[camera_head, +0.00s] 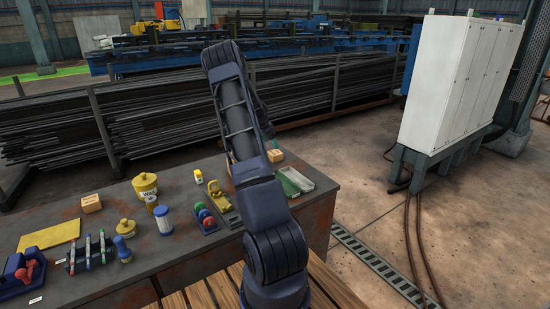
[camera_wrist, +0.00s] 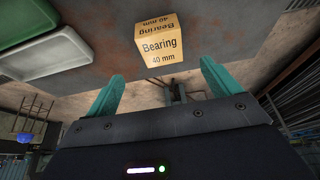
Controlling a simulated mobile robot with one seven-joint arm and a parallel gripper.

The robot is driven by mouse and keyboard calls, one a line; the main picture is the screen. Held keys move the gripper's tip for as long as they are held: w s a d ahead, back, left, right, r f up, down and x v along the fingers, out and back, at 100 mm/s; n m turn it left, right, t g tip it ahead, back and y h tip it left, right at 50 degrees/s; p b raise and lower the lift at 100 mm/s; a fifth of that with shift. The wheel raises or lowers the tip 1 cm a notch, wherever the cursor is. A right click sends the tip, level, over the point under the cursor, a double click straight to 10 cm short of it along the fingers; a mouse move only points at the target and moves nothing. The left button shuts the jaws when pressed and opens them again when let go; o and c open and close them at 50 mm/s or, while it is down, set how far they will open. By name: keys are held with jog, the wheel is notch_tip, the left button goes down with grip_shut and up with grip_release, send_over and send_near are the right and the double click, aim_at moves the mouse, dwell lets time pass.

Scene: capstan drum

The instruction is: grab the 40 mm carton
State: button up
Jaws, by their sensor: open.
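The carton (camera_wrist: 160,47) marked "Bearing 40 mm" is a small tan box in the wrist view, at top centre just ahead of my gripper (camera_wrist: 161,70). The two teal fingers are spread apart, one towards each side of the carton, with nothing between them. The carton looks just beyond the fingertips; I cannot tell the exact gap. In the head view a tan carton (camera_head: 275,156) sits near the back right corner of the bench, beside my arm. My gripper is mostly hidden there behind the arm.
A green and grey tray (camera_head: 297,180) lies close to the carton. Another tan carton (camera_head: 91,203) stands at the bench's left. A yellow tub (camera_head: 145,185), a blue-and-white container (camera_head: 163,220) and small tools crowd the bench (camera_head: 190,252). A white cabinet (camera_head: 455,85) stands right.

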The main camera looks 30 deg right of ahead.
aim_at(275, 153)
jog(key=x, duration=1)
jog(key=shift+w, duration=0.15)
jog(key=shift+a, duration=0.1)
jog(key=c, duration=1.2)
